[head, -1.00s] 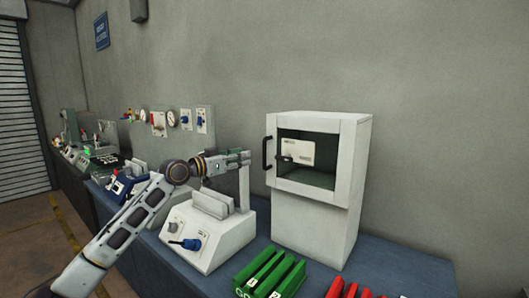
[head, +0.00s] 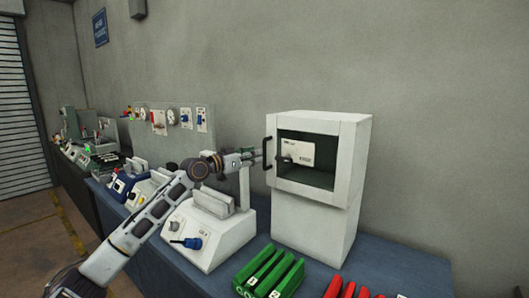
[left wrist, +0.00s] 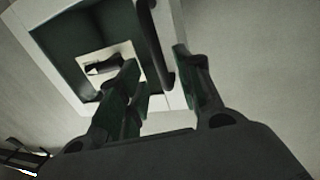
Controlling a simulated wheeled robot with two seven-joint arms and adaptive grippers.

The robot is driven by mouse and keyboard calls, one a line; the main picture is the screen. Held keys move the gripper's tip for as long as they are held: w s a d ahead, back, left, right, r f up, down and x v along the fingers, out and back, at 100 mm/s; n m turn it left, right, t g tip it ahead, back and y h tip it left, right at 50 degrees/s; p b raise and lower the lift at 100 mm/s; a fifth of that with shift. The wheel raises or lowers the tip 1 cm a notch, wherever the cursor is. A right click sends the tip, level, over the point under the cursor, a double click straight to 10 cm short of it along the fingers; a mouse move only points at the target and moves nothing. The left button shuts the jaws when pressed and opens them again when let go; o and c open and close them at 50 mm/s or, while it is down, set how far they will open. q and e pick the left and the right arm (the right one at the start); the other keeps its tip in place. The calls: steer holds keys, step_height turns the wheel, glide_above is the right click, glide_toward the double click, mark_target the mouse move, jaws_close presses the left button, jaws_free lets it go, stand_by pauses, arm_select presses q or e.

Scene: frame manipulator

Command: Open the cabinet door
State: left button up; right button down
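The white cabinet (head: 318,225) stands on the blue bench with its door (head: 311,193) shut. The door has a window, and a panel with a dark knob shows behind it. The black door handle (head: 267,154) is a vertical bar on the door's left edge. My left gripper (head: 257,155) points right, its fingertips close to the handle. In the left wrist view the fingers (left wrist: 160,85) are spread apart and the handle (left wrist: 158,50) lies between them, at or just beyond the tips. I cannot tell whether they touch it. My right gripper is not in view.
A white device (head: 208,238) with a blue knob stands left of the cabinet, below my left arm. Green blocks (head: 270,272) and red blocks (head: 350,290) lie in front on the blue bench (head: 400,270). A grey wall stands behind.

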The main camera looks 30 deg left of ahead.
mark_target(265, 167)
arm_select(q)
steer(key=shift+p+x, duration=0.95)
steer(key=shift+x, duration=2)
steer(key=shift+w+d, duration=0.1)
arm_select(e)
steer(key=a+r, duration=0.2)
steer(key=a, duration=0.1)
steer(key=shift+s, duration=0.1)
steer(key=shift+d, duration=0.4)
arm_select(q)
jaws_close()
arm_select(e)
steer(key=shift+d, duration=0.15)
